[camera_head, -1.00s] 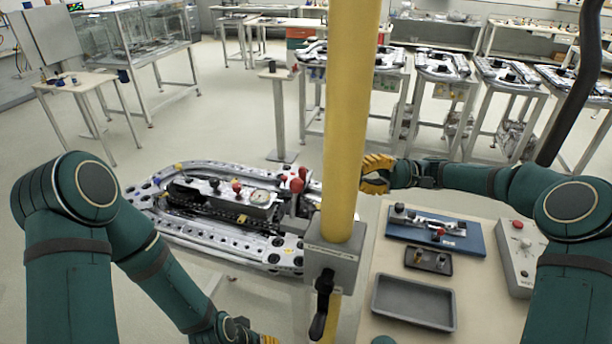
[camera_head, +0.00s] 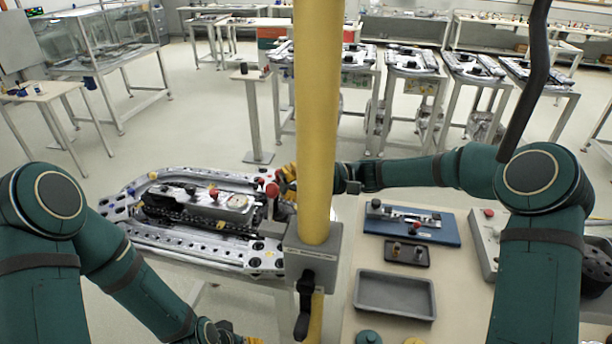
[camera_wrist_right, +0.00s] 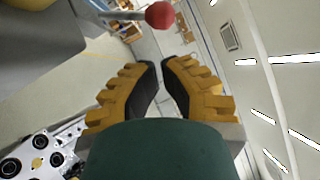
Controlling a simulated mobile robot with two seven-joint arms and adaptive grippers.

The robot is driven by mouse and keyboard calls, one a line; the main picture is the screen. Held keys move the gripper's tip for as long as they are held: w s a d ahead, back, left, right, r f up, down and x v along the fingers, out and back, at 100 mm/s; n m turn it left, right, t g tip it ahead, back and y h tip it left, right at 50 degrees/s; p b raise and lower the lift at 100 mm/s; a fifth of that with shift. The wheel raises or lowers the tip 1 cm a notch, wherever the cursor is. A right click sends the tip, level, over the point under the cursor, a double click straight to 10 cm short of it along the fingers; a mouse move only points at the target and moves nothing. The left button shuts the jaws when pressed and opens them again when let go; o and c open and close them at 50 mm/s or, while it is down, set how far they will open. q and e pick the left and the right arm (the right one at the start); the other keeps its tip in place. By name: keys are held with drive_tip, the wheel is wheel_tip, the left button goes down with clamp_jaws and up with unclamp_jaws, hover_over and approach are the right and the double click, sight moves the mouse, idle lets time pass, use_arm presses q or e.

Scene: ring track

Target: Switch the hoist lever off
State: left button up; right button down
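A black lever handle (camera_head: 304,308) hangs down from a grey box (camera_head: 314,258) on the yellow column. Red-knobbed levers (camera_head: 271,190) stand at the right end of the ring track (camera_head: 215,245); I cannot tell which lever is the hoist's. My right gripper (camera_head: 286,180) is just right of these knobs, partly hidden by the yellow column. In the right wrist view, its yellow fingers (camera_wrist_right: 160,66) are parted by a narrow gap with nothing between them. A red ball on a metal rod (camera_wrist_right: 160,15) shows beyond the fingertips. My left gripper (camera_head: 244,341) is mostly cut off at the bottom edge.
The yellow column (camera_head: 318,120) stands upright across the middle. A table at right holds a blue board (camera_head: 440,236), a dark small tray (camera_head: 408,262), an empty grey tray (camera_head: 395,312) and a grey control box (camera_head: 484,262). Open floor lies behind the track.

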sight(277, 188)
drive_tip(key=shift+s+a+r, duration=0.2)
drive_tip(key=shift+s+a, duration=0.05)
drive_tip(key=shift+s, duration=0.25)
drive_tip(key=shift+s+a+r, duration=0.15)
drive_tip(key=shift+s+a, duration=0.1)
drive_tip(key=shift+s, duration=0.25)
drive_tip(key=shift+s+a+r+n+h+b, duration=0.1)
drive_tip(key=shift+s+r+n+h+b, duration=0.1)
drive_tip(key=shift+r+n+h+b, duration=0.25)
drive_tip(key=shift+s+a+r+n+h+b, duration=0.1)
drive_tip(key=shift+s+n+h+b, duration=0.2)
drive_tip(key=shift+n, duration=0.35)
drive_tip(key=shift+s+r+n+h+b, duration=0.4)
drive_tip(key=shift+n+h+b, duration=0.05)
drive_tip(key=shift+n+b, duration=0.35)
drive_tip(key=shift+s+a+r+b, duration=0.25)
drive_tip(key=shift+s+r+b, duration=0.15)
drive_tip(key=shift+s, duration=0.15)
drive_tip(key=shift+s+a+r, duration=0.1)
drive_tip(key=shift+s+r, duration=0.05)
drive_tip(key=shift+s, duration=0.1)
idle(0.6)
